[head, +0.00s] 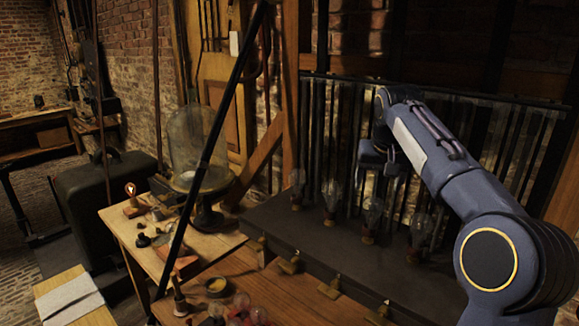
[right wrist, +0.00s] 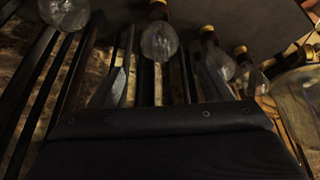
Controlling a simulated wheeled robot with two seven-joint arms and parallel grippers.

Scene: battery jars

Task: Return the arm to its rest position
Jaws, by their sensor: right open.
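My right arm (head: 425,150) reaches in from the lower right, over the dark bench top. My right gripper (head: 383,165) is at its far end, above and behind the row of glass jars, and looks empty. Its fingertips are small and dark here. Several clear glass jars with brass-coloured bases stand in a row on the bench, among them a left one (head: 298,188), a second (head: 331,200) and a third (head: 372,213). In the right wrist view, jars appear upside down, one near the top middle (right wrist: 160,42). My left gripper is not in view.
Dark upright slats (head: 320,130) stand close behind the jars. A slanting black rod (head: 215,135) crosses the view. Small bulbs (head: 240,310) lie at the front.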

